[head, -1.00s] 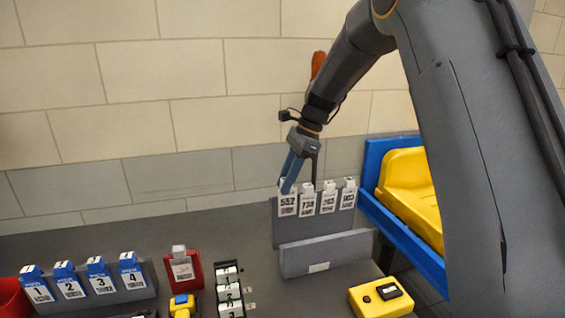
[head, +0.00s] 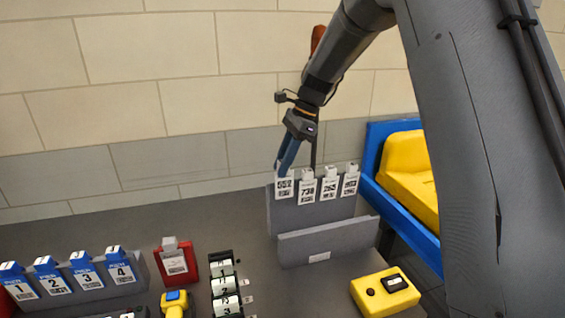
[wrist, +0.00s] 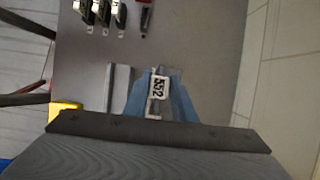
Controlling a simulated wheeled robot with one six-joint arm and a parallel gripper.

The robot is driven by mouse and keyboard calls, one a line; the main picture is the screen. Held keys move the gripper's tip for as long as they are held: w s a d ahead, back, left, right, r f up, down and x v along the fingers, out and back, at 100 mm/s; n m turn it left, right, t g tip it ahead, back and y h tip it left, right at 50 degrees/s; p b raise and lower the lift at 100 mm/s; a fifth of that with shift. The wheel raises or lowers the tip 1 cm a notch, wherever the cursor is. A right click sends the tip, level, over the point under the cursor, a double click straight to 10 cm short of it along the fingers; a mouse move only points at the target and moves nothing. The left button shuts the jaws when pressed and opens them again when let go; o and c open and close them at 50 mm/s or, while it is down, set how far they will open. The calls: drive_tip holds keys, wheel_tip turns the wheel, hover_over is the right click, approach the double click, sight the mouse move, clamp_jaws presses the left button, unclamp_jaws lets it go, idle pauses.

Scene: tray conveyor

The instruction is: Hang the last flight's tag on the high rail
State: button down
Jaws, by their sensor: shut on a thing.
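The high rail (head: 318,210) is a grey upright panel at the back of the table, with several white tags along its top edge. My gripper (head: 284,172) is at the rail's left end, shut on the leftmost tag, 552 (head: 284,188). In the wrist view the 552 tag (wrist: 158,87) sits between the two blue fingers (wrist: 160,95). Beside it on the rail hang tag 738 (head: 307,187) and two further tags (head: 329,185) to the right. I cannot tell whether the 552 tag still bears on the rail.
A lower grey rail (head: 325,243) stands empty in front. A grey rack with blue-topped tags 1 to 4 (head: 85,277), a red stand with a tag (head: 175,262), a black numbered rack (head: 222,285) and a yellow button box (head: 384,292) stand nearer. A blue-framed yellow bin (head: 408,165) is at right.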

drive_tip(key=shift+f, duration=1.85)
drive_tip(key=c, duration=1.4)
unclamp_jaws()
